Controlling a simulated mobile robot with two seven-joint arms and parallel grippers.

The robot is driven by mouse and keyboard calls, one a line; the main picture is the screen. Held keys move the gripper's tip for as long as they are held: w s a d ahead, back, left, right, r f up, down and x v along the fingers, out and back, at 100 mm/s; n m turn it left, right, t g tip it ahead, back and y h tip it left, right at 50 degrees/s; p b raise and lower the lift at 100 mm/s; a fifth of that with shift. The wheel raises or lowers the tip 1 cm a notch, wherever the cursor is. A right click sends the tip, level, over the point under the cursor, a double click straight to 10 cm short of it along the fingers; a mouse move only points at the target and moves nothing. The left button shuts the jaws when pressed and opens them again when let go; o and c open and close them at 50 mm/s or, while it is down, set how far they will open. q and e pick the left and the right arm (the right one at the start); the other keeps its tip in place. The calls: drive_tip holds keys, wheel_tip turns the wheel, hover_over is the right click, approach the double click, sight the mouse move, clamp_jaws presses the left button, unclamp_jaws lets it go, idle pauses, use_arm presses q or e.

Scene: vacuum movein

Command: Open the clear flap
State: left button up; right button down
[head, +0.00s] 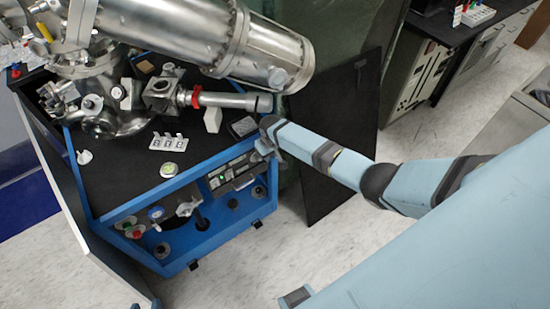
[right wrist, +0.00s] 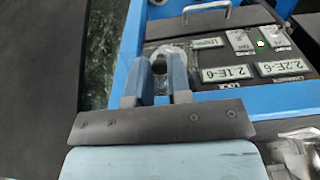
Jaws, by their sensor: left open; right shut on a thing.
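The instrument panel (head: 235,177) is on the front of the blue-framed cart in the head view. A clear, glossy patch (right wrist: 176,52) around the knob looks like part of the clear flap. The fingers hide much of it, and I cannot tell how far it stands open. In the head view the right gripper (head: 264,140) is small and its grip is unclear. My left gripper is not in view.
Steel vacuum chambers (head: 185,33) and a pipe with a red ring (head: 230,101) stand on the cart's black top (head: 115,180). A dark upright panel (head: 340,150) stands right of the cart. Valves and knobs (head: 165,215) sit below. The floor (head: 225,270) in front is clear.

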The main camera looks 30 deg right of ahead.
drive_tip(key=shift+w+r+g, duration=0.45)
drive_tip(key=shift+r+g, duration=0.1)
drive_tip(key=shift+g, duration=0.25)
